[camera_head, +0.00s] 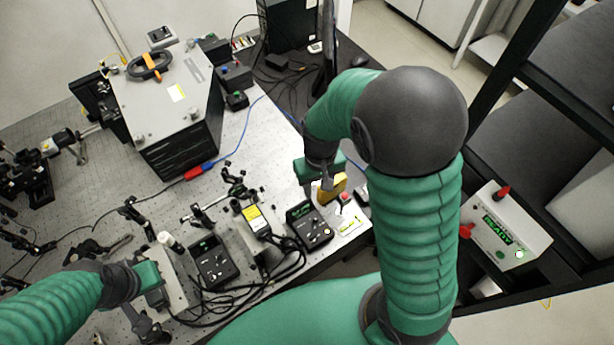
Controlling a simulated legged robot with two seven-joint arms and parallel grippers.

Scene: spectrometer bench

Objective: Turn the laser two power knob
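Two black control boxes with small green displays and knobs or buttons on their faces stand on the optical table. One control box (212,264) is at the front middle, and the other control box (309,226) is to its right. I cannot read which one is laser two. My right gripper (326,188) points down just behind the right box, beside a yellow block (335,187). My arm and hand hide part of this area. My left gripper (160,297) is left of the front middle box, low over the table. The finger gaps of both grippers are too small to tell.
A large dark instrument with a light top (165,95) stands at the back left. A red button (345,197) is near my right gripper. Black cables (265,280) lie around the boxes. A white box with a green READY display (505,230) is on the right.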

